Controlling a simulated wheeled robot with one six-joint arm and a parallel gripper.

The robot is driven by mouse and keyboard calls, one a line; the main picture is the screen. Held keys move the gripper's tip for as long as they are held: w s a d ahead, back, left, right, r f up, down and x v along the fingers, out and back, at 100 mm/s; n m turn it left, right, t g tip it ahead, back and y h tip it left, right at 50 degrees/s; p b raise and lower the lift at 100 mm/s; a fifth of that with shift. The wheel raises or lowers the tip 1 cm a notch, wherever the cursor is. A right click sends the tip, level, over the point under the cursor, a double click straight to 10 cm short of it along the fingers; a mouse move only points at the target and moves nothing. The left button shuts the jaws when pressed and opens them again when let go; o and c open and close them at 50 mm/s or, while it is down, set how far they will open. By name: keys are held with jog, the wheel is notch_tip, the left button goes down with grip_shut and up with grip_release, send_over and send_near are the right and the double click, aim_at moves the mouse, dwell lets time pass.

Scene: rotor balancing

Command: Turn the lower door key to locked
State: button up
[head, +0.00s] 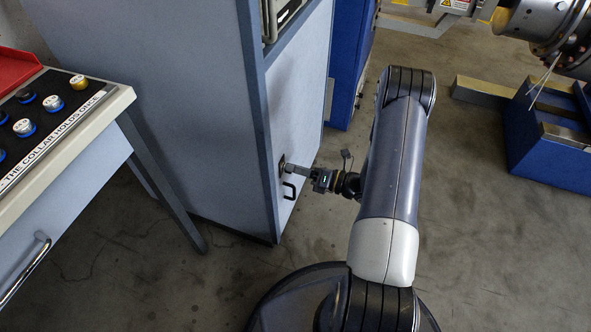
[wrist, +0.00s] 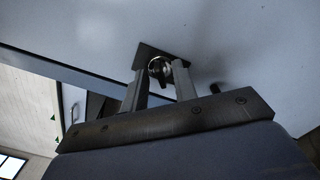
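The lower door key (wrist: 161,74) sits in a round metal lock on a dark square plate (wrist: 146,52) on the pale cabinet door. In the head view the plate (head: 282,160) shows low on the door, and the key there is too small to make out. My gripper (wrist: 160,70) points at the lock, with one finger on each side of the key. The fingers are apart, and a gap seems to show between them and the key. In the head view my gripper (head: 288,168) reaches the door from the right. The exact angle of the key is hard to tell.
A black door handle (head: 290,190) is just below the lock, close to my gripper. A bench (head: 75,140) with a red tray (head: 15,68) and several knobs stands at the left. A blue stand (head: 540,130) is at the right. Bare floor (head: 480,230) lies right of my arm.

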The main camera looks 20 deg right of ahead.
jog(key=shift+w+a, duration=0.2)
jog(key=shift+a, duration=0.05)
jog(key=shift+c, duration=0.2)
grip_shut()
